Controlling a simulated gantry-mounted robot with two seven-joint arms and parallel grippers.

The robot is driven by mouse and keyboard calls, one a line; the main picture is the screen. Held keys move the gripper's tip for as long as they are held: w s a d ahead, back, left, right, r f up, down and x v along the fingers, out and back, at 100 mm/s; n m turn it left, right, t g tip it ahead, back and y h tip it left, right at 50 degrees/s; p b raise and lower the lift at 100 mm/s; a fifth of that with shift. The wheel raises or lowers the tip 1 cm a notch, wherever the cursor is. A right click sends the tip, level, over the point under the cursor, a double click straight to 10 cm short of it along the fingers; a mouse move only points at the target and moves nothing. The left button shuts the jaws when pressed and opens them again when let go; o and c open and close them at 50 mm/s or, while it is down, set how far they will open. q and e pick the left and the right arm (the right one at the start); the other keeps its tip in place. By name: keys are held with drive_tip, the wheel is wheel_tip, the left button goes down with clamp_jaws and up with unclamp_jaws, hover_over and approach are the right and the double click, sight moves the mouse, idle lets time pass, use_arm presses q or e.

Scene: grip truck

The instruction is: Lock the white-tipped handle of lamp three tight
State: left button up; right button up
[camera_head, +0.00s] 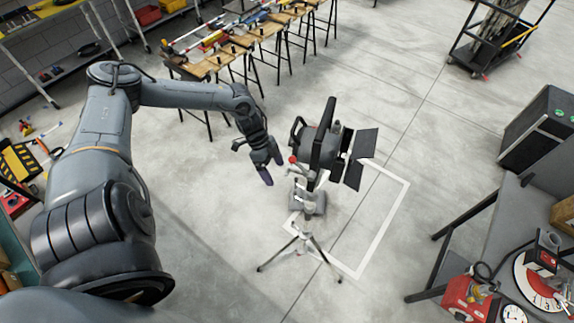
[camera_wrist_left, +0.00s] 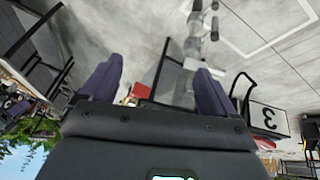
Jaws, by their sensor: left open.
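The lamp (camera_head: 327,140), dark with open barn doors on its right side, stands on a light tripod stand (camera_head: 307,215) on the floor. A small red-tipped knob (camera_head: 293,159) shows at its left side. I cannot clearly make out a white-tipped handle. My left gripper (camera_head: 271,167) is just left of the lamp's mount, open and apart from it. In the left wrist view its two purple fingers (camera_wrist_left: 157,84) are spread with nothing held between them. Part of a stand (camera_wrist_left: 194,45) and a panel marked 3 (camera_wrist_left: 268,118) show beyond the fingers. My right gripper is out of view.
A white floor outline (camera_head: 388,217) runs around the stand. Workbenches with tools (camera_head: 240,52) stand at the back. A grey table (camera_head: 475,235) with a red box (camera_head: 468,297) is at the right, near a black case (camera_head: 540,130). Floor around the tripod is clear.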

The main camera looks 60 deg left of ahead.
sight(295, 170)
use_arm(q)
drive_tip(key=w+a+r+t+y, duration=0.1)
drive_tip(key=w+a+r, duration=0.2)
drive_tip(key=a+r, duration=0.2)
drive_tip(key=x, duration=1)
drive_tip(key=shift+w+p, duration=0.3)
drive_tip(key=shift+a+f, duration=0.1)
drive_tip(key=shift+a, duration=0.05)
drive_tip(key=c, duration=1.1)
drive_tip(key=shift+o, duration=0.2)
